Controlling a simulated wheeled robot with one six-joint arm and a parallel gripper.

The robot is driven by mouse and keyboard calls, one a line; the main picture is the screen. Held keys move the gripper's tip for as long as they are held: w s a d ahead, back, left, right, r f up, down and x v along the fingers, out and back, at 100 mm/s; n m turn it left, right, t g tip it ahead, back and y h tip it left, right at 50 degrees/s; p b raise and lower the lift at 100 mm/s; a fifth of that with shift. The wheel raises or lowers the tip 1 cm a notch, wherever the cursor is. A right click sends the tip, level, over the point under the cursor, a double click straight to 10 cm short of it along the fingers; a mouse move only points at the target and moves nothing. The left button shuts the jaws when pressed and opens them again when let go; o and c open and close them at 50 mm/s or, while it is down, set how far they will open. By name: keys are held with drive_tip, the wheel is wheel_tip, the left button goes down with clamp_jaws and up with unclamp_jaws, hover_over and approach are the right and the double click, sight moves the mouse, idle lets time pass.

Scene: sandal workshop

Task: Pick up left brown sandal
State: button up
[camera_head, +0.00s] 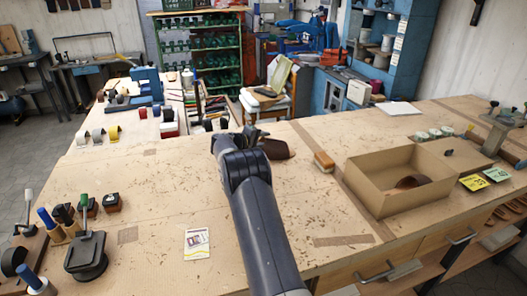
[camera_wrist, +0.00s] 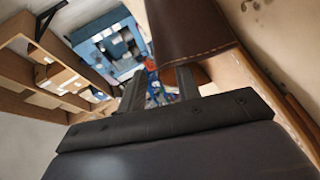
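A brown sandal (camera_head: 276,149) lies on the wooden workbench just right of my gripper (camera_head: 253,133) in the head view. My arm and gripper hide part of it. In the wrist view, stitched brown leather (camera_wrist: 188,28) of the sandal fills the top middle, close to the tip of the right finger. I cannot tell whether they touch. In the wrist view my gripper (camera_wrist: 158,85) has its two dark fingers apart, with background showing between them. Another brown leather piece (camera_head: 410,182), likely a sandal, lies inside the cardboard box (camera_head: 372,193) on the right.
A wooden brush (camera_head: 324,161) lies between the sandal and the box. Yellow and green cards (camera_head: 473,182) lie right of the box. The bench's middle front is mostly clear.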

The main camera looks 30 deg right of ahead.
clamp_jaws()
idle(1.4)
